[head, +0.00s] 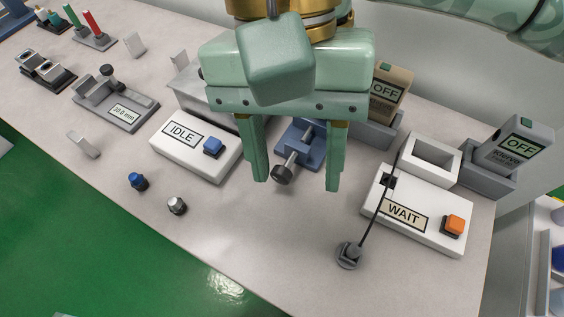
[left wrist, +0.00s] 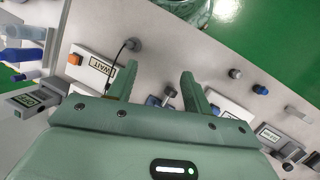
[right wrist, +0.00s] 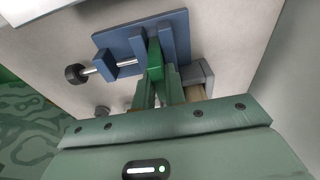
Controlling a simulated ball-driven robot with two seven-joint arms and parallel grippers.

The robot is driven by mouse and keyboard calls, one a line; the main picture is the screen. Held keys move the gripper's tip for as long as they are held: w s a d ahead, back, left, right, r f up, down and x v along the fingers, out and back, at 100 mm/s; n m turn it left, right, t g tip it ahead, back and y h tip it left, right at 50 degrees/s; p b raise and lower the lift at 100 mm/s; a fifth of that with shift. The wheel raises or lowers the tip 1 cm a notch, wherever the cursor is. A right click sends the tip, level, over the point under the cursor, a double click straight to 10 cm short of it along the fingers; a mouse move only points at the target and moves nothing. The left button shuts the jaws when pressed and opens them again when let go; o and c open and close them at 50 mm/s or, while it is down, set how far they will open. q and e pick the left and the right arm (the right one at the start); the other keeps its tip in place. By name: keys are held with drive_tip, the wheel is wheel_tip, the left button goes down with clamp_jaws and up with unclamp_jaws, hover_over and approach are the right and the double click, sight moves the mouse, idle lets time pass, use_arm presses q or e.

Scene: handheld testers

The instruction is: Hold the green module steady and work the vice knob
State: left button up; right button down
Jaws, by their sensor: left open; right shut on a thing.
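The blue vice (head: 302,152) stands on the bench, partly hidden behind my left gripper (head: 294,184) in the head view. Its dark knob (head: 282,174) on a steel screw shows between the open left fingers, with space on both sides. The left gripper is empty. In the right wrist view the vice (right wrist: 118,42) shows its knob (right wrist: 75,74) at the left. The green module (right wrist: 154,60) stands between the vice jaws, and my right gripper (right wrist: 159,82) is shut on it. The module and right fingers are hidden in the head view.
An IDLE box (head: 196,146) stands left of the vice. A WAIT box (head: 420,214) with a cable and plug (head: 348,254) is to the right. Two testers reading OFF (head: 514,150) stand in holders behind. A blue cap (head: 137,181) and a silver one (head: 177,205) sit near the front edge.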

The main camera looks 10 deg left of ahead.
sight(281, 170)
use_arm(q)
drive_tip(key=w+a+f+m+t+y, duration=0.1)
drive_tip(key=w+a+f+m+t, duration=0.1)
drive_tip(key=w+m+t, duration=0.3)
drive_tip(key=f, duration=0.3)
drive_tip(key=f+n, duration=0.1)
drive_tip(key=f, duration=0.3)
drive_tip(key=w+f+n+g, duration=0.1)
drive_tip(key=f, duration=0.3)
drive_tip(key=shift+f, duration=0.15)
drive_tip(key=shift+c, duration=0.3)
drive_tip(key=c, duration=0.9)
